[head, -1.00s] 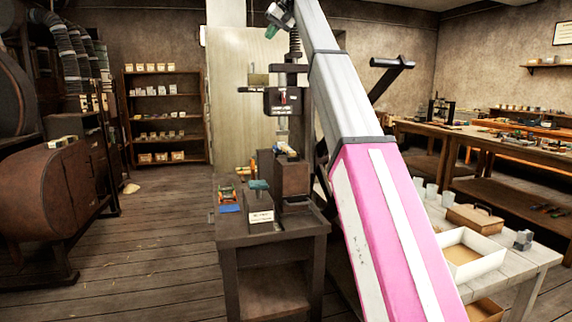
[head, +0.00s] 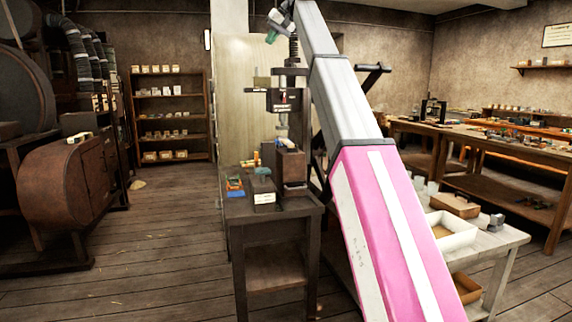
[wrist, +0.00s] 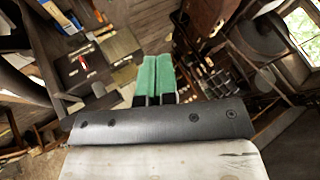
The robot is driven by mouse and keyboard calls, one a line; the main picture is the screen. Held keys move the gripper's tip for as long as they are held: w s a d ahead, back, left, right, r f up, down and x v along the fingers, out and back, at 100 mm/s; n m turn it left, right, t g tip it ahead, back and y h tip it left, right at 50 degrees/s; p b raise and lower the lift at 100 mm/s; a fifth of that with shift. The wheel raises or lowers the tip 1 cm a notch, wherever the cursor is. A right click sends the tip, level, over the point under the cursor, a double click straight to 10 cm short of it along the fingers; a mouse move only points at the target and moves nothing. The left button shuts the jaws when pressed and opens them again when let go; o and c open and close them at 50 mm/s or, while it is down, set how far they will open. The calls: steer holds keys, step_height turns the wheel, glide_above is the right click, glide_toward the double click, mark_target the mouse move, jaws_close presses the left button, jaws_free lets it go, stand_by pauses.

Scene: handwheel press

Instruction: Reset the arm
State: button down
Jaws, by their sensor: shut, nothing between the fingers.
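My gripper (wrist: 155,77) shows in the wrist view as two green fingers side by side, shut with nothing between them. In the head view my raised arm crosses the middle, and a bit of green at its far end (head: 272,36) is high up beside the press screw. The handwheel press (head: 284,100) stands on a small dark table (head: 240,212), with its dark column and head left of my arm. The press's handle bar (head: 373,75) shows right of my arm. My gripper is apart from the press and touches nothing I can see.
On the dark table are a blue-and-orange item (head: 235,187) and a dark block with a white label (head: 264,195). A pale table (head: 490,240) with a white tray (head: 452,232) stands right. A rounded brown cabinet (head: 65,185) is left. The wooden floor between is clear.

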steer(key=s+d+f+m+h, duration=0.1)
steer(key=d+f, duration=0.3)
steer(key=f, duration=1.4)
steer(key=d+f+m+h, duration=0.15)
steer(key=d+f, duration=0.25)
steer(key=f, duration=1.4)
steer(key=s+d+f+m+h, duration=0.1)
steer(key=d+f, duration=0.3)
steer(key=f, duration=1.4)
steer(key=s+d+f+g+h, duration=0.1)
steer(key=s+d+f, duration=0.1)
steer(key=s+f, duration=0.35)
steer(key=s+d+f, duration=0.2)
steer(key=s+f, duration=0.1)
steer(key=f, duration=0.6)
steer(key=s+d+f+g+h, duration=0.1)
steer(key=s+d+f, duration=0.1)
steer(key=s+f, duration=0.35)
steer(key=s+d+f+h, duration=0.1)
steer(key=s+d+f, duration=0.2)
steer(key=s+f, duration=0.5)
steer(key=s+d+f+m+g+h, duration=0.1)
steer(key=s+d+f, duration=0.2)
steer(key=s+f, duration=0.5)
steer(key=shift+s+d+f, duration=0.35)
steer(key=shift+f, duration=0.05)
